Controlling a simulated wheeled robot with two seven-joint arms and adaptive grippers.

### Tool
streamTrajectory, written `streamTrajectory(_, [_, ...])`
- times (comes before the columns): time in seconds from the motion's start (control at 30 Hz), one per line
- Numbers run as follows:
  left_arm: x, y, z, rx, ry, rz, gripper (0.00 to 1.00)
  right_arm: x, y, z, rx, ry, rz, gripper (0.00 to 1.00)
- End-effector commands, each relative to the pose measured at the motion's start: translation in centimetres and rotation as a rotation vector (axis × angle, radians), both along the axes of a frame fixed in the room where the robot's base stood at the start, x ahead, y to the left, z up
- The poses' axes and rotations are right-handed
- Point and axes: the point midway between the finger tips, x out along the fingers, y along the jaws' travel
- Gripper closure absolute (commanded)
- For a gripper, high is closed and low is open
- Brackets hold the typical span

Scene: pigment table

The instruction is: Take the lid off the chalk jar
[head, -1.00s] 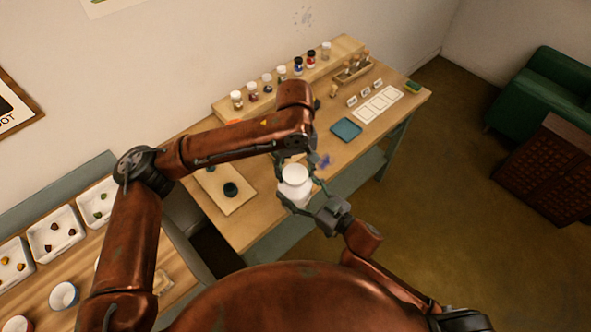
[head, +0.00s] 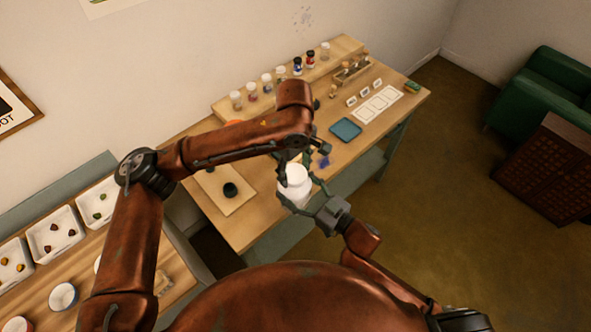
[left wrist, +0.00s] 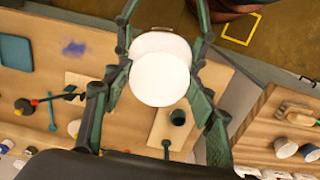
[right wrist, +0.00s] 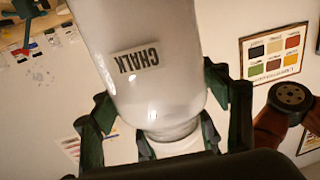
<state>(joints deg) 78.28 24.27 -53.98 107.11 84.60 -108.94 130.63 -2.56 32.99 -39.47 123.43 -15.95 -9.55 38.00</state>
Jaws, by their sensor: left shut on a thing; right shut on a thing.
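The chalk jar (head: 292,194) is held off the table, in front of its near edge. In the right wrist view the jar (right wrist: 150,60) is pale and translucent, with a CHALK label that appears upside down. My right gripper (head: 312,200) is shut around it. The round white lid (head: 296,173) is at the jar's top, and in the left wrist view the lid (left wrist: 160,80) is seen face on. My left gripper (head: 300,163) is above, shut on the lid with its fingers on either side.
The pigment table (head: 250,232) carries a shelf of small jars, a blue tray (head: 345,130), a white card (head: 378,105) and a board (head: 238,203) with a dark pot (head: 230,189). Another table with white trays (head: 55,235) stands at the left. Open floor lies to the right.

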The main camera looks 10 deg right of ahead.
Motion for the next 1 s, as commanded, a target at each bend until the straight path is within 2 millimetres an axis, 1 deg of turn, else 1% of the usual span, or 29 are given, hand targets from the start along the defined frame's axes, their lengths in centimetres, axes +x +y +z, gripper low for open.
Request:
streamTrajectory(0.03, [0.3, 0.5, 0.1, 0.011, -0.003, 0.007, 0.77, 0.1, -0.2, 0.2, 0.001, -0.003, -0.003, 0.98])
streamTrajectory(0.6, [0.2, 0.3, 2.1, 0.007, -0.004, 0.004, 0.77, 0.2, -0.3, -0.2, -0.002, 0.005, -0.006, 0.98])
streamTrajectory(1.0, [0.0, 0.1, 2.2, 0.004, 0.0, 0.0, 0.77, 0.1, -0.1, 0.2, 0.001, -0.002, -0.002, 0.98])
